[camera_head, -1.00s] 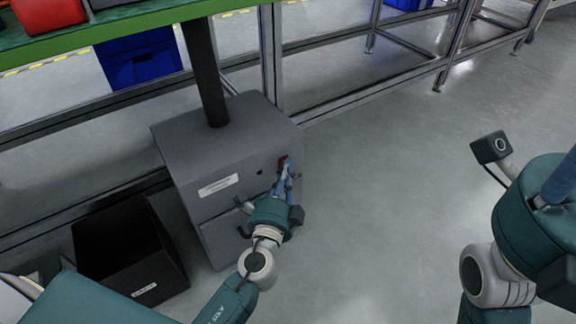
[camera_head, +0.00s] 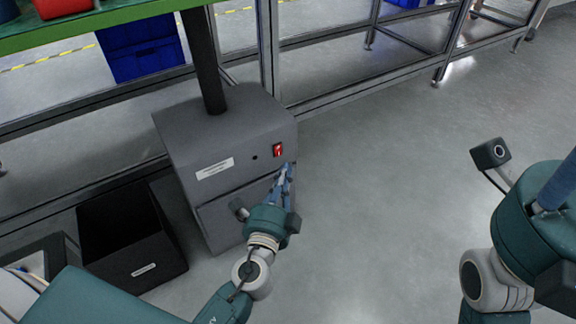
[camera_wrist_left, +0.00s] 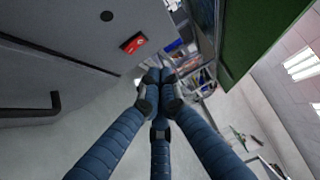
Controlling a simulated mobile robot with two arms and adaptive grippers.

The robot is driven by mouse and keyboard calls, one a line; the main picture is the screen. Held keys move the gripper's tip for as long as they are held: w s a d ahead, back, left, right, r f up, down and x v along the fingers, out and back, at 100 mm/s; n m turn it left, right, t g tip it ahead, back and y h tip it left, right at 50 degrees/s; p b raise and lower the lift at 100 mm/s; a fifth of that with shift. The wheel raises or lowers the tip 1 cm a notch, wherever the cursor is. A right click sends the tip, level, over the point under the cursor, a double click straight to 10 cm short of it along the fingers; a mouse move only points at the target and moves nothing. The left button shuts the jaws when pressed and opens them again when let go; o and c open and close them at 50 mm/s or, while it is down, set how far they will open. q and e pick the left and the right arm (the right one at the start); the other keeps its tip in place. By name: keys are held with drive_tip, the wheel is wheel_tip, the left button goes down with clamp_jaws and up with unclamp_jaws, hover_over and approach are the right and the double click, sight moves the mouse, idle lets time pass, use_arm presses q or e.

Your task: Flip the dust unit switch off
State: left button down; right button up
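The dust unit (camera_head: 222,139) is a grey box with a dark pipe on top, standing on the floor. Its small red switch (camera_head: 278,150) is on the upper right of the front face. It also shows in the left wrist view as a red rocker (camera_wrist_left: 133,43) with a pale mark; I cannot tell its position for sure. My left gripper (camera_head: 288,168) has its blue fingers drawn together, empty, just below and right of the switch and apart from it. In the left wrist view its fingertips (camera_wrist_left: 160,78) meet. My right gripper is partly visible at the right edge, its fingertips out of frame.
A black bin (camera_head: 120,235) stands left of the dust unit. A green-topped bench (camera_head: 100,22) is above, with a blue crate (camera_head: 140,55) behind the metal frame. The floor (camera_head: 370,180) right of the unit is clear.

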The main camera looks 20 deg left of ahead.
use_arm(q)
drive_tip(key=shift+s+d+r, duration=0.1)
drive_tip(key=shift+s+d, duration=0.05)
drive_tip(key=shift+s, duration=0.85)
drive_tip(key=shift+s+d+r, duration=0.1)
drive_tip(key=shift+s, duration=0.85)
drive_tip(key=shift+s+d+r, duration=0.1)
drive_tip(key=shift+s+d, duration=0.05)
drive_tip(key=shift+s, duration=0.85)
